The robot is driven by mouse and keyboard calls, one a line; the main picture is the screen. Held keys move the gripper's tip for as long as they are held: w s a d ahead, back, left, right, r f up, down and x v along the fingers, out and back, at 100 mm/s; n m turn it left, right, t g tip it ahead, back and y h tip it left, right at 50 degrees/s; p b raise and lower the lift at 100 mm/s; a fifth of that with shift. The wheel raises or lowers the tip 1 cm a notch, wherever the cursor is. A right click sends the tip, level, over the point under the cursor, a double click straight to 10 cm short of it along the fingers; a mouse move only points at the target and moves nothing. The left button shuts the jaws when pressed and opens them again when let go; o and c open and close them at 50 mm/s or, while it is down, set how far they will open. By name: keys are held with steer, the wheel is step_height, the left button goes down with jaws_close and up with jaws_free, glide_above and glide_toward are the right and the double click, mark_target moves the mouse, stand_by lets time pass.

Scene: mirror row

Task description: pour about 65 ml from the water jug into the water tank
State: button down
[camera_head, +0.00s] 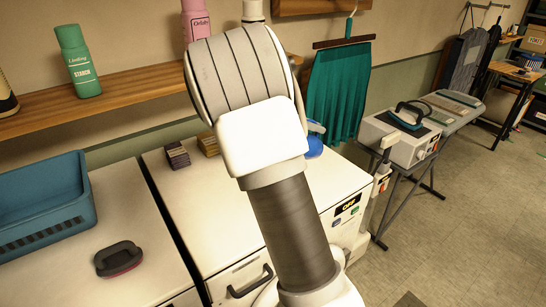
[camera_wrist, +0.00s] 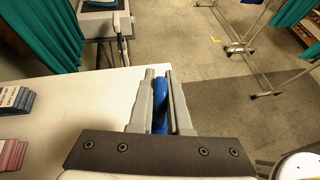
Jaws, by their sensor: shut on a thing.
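My gripper (camera_wrist: 160,75) is shut on a blue part, which I take to be the handle of the water jug (camera_wrist: 160,98). It is above or at the right edge of the white worktop; I cannot tell whether the jug touches it. In the head view a bit of the blue jug (camera_head: 315,146) shows right of my arm, which hides the gripper and most of the jug. I cannot make out which part is the water tank.
Small stacked packs (camera_head: 178,156) lie on the worktop (camera_head: 120,210). A teal basket (camera_head: 40,205) and a dark red-based brush (camera_head: 118,258) are at the left. A shelf (camera_head: 110,88) with bottles runs behind. A teal cloth (camera_head: 338,92) hangs at the back.

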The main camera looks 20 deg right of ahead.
steer(key=p, duration=0.1)
steer(key=y+p, duration=0.1)
steer(key=shift+d+f+p, duration=0.25)
steer(key=shift+d+p, duration=0.05)
steer(key=shift+d, duration=0.1)
steer(key=y+p, duration=0.1)
steer(key=p, duration=0.2)
steer(key=shift+d+y, duration=0.25)
steer(key=shift+y, duration=0.15)
steer(key=shift+d+f+y, duration=0.3)
steer(key=shift+f+y, duration=0.2)
steer(key=shift+f, duration=0.05)
steer(key=shift+d+f+y, duration=0.25)
steer(key=shift+f+y, duration=0.25)
steer(key=d+f+y, duration=0.5)
steer(key=f+y, duration=0.2)
steer(key=f, duration=0.1)
steer(key=shift+s+f, duration=0.1)
stand_by(0.3)
